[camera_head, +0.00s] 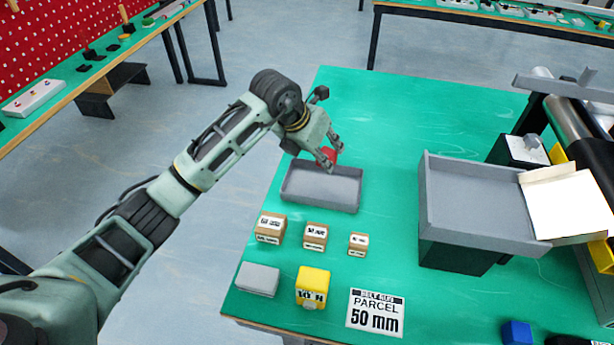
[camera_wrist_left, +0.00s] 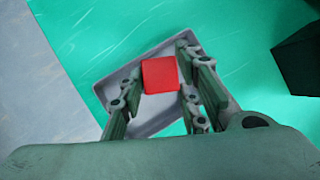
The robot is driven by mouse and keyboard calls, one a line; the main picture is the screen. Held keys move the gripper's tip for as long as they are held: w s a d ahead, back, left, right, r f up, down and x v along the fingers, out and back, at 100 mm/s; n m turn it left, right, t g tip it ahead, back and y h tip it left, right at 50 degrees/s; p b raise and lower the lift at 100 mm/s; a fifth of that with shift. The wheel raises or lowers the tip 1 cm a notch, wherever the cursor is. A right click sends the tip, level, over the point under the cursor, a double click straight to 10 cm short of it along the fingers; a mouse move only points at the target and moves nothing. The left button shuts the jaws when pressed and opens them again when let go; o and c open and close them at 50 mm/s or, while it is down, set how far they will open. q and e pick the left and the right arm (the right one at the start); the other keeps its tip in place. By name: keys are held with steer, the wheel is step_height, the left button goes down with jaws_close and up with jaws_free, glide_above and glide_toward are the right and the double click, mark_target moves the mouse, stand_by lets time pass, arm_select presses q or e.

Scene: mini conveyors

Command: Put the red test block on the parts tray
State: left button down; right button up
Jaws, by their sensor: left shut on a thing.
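My left gripper (camera_head: 331,158) is shut on the red test block (camera_head: 328,155), over the far side of the grey parts tray (camera_head: 345,206). In the left wrist view the red block (camera_wrist_left: 160,76) sits between the two fingers of my left gripper (camera_wrist_left: 160,90). The shallow tray (camera_wrist_left: 107,80) shows below and around the block there. I cannot tell the exact gap between the block and the tray floor. The tray holds nothing else that I can see. My right gripper is not in view.
Several cardboard boxes (camera_head: 315,237), a grey block (camera_head: 258,279) and a yellow block (camera_head: 312,287) stand in front of the tray. A sign (camera_head: 375,313) lies near the front edge. A raised grey bin (camera_head: 470,235) and conveyor stand right. A blue block (camera_head: 517,332) is at the front right.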

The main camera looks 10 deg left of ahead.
arm_select(q)
steer(key=a+f, duration=0.1)
steer(key=s+a+f, duration=0.1)
steer(key=a, duration=0.1)
steer(key=shift+a+f+b, duration=0.1)
steer(key=shift+f+b, duration=0.25)
steer(key=shift+b, duration=0.05)
steer(key=shift+s+a+f, duration=0.3)
steer(key=shift+a+f, duration=0.2)
steer(key=shift+a, duration=0.25)
step_height(320, 180, down, 4)
steer(key=b, duration=0.3)
steer(key=shift+r, duration=0.2)
steer(key=shift+f, duration=0.15)
steer(key=c, duration=1.6)
jaws_free()
steer(key=o, duration=0.3)
steer(key=shift+o, duration=0.2)
steer(key=shift+s+a+r, duration=0.1)
steer(key=shift+a+r, duration=0.1)
steer(key=shift+r, duration=0.45)
steer(key=v, duration=1.1)
steer(key=shift+b, duration=0.3)
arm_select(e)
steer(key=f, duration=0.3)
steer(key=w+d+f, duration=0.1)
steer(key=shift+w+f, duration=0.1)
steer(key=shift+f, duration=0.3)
arm_select(q)
steer(key=shift+s+d, duration=0.1)
